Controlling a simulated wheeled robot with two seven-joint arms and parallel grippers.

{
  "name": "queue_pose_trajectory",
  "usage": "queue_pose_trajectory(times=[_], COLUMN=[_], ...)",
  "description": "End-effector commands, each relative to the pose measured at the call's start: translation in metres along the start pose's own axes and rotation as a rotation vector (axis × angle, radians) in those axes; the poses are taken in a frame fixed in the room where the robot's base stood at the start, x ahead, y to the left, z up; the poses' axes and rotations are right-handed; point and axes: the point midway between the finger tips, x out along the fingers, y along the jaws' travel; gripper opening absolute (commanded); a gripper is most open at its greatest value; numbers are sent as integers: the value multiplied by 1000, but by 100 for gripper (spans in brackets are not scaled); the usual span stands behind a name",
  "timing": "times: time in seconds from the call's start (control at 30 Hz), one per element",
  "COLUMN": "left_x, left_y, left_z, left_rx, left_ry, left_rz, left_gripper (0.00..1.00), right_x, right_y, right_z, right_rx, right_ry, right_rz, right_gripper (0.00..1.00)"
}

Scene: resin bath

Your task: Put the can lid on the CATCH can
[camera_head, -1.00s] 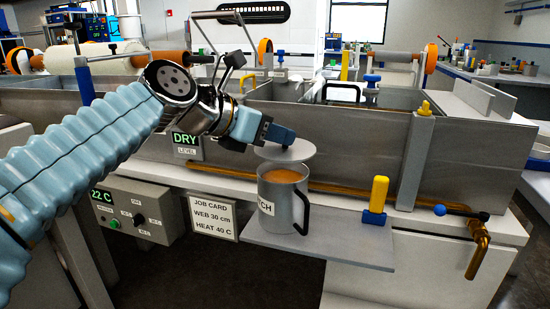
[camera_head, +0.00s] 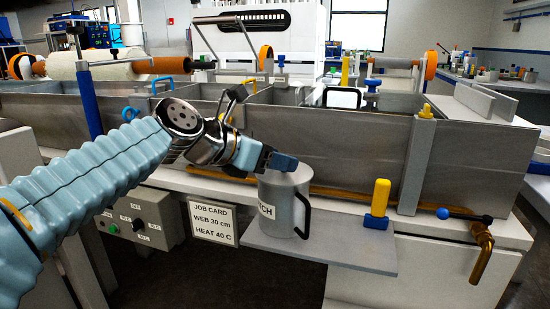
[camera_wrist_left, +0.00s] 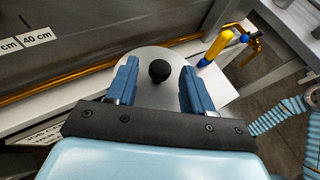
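The grey CATCH can (camera_head: 284,212), with a black handle and a partly covered label, stands on a grey shelf. The round grey can lid (camera_head: 291,177) rests on the can's mouth and hides the orange liquid; it looks about level. In the left wrist view the lid (camera_wrist_left: 151,94) shows its black knob (camera_wrist_left: 159,71). My left gripper (camera_head: 283,161) is right above the lid in the head view. In the left wrist view its two blue fingers (camera_wrist_left: 160,88) stand apart on either side of the knob, with gaps, holding nothing. My right gripper is not in view.
The shelf (camera_head: 330,252) also bears a yellow-handled blue clamp (camera_head: 379,204) right of the can. A steel bath wall (camera_head: 340,150) and copper pipe run behind. A brass tap (camera_head: 481,250) is at right. The job card (camera_head: 212,222) hangs at left.

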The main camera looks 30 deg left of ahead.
Motion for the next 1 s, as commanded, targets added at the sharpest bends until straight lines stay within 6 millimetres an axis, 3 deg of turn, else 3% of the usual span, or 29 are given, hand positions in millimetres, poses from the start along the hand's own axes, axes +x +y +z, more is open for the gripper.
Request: queue_pose_trajectory(times=[0.27, 0.7, 1.0], left_x=[-14, -106, -121], left_y=[1, 0, 0], left_z=[1, 1, 0], left_rx=[0, 0, 0], left_ry=[-1, -3, 0], left_rz=[2, 3, 0], left_gripper=[52, 52, 52], right_x=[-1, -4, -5], right_y=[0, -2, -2], right_z=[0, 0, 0], right_rx=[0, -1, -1], right_ry=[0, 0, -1], right_rz=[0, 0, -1], right_gripper=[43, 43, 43])
